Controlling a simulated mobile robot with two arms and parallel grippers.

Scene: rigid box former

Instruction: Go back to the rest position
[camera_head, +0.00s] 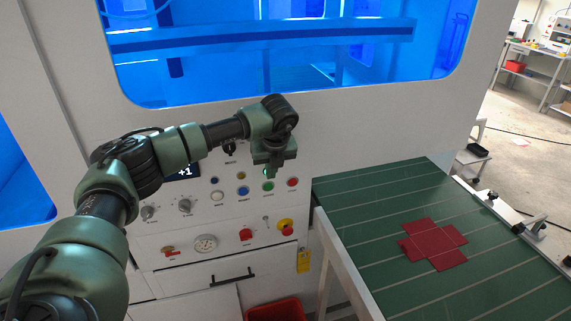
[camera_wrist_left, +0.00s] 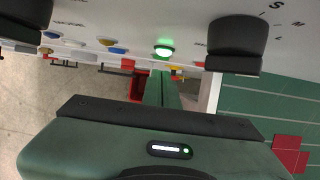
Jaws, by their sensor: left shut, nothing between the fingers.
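My left gripper (camera_head: 269,169) hangs in front of the machine's control panel, by the lower row of buttons. Its jaws are shut with nothing between them. In the left wrist view, the narrow shut fingers (camera_wrist_left: 161,90) point toward a green button (camera_wrist_left: 164,50) that glows brightly. I cannot tell whether the fingertips touch it. In the head view the green button (camera_head: 268,186) shows just below the gripper. The left arm reaches in from the left, bent at the elbow. My right gripper is not in view.
A green conveyor (camera_head: 345,196) with a flat red box blank (camera_head: 433,244) lies to the right. The panel has several buttons, knobs, a gauge (camera_head: 205,243) and an emergency stop (camera_head: 285,225). A red bin (camera_head: 275,309) stands below. The blue window is above the arm.

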